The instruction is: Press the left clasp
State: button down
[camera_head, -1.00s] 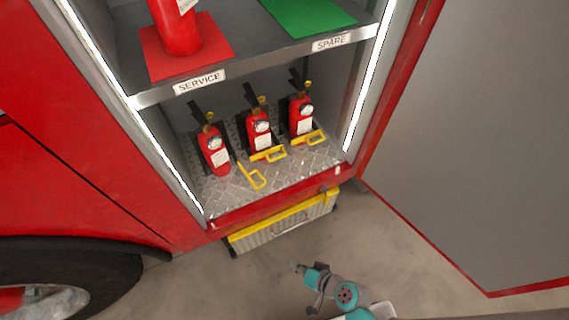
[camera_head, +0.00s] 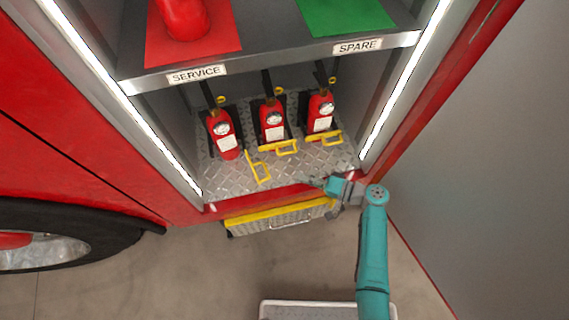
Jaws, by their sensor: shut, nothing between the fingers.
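Three small red fire extinguishers stand on the diamond-plate floor of the locker: a left one (camera_head: 223,134), a middle one (camera_head: 271,120) and a right one (camera_head: 320,112). Each has a yellow clasp at its foot. The left clasp (camera_head: 260,168) sticks out forward and is swung away from its extinguisher. The middle clasp (camera_head: 282,148) and the right clasp (camera_head: 325,138) lie across the fronts of their extinguishers. My gripper (camera_head: 314,182) is shut and empty at the locker's front edge, right of the left clasp and apart from it.
A shelf above has a SERVICE label (camera_head: 197,74) and a SPARE label (camera_head: 357,46), with a red extinguisher (camera_head: 183,18) on a red mat and a bare green mat (camera_head: 343,14). A yellow-edged step (camera_head: 270,216) juts out below. Lit posts flank the opening.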

jog(key=shift+w+d+r, duration=0.1)
dwell(0.3)
jog(key=x, duration=1)
dwell(0.4)
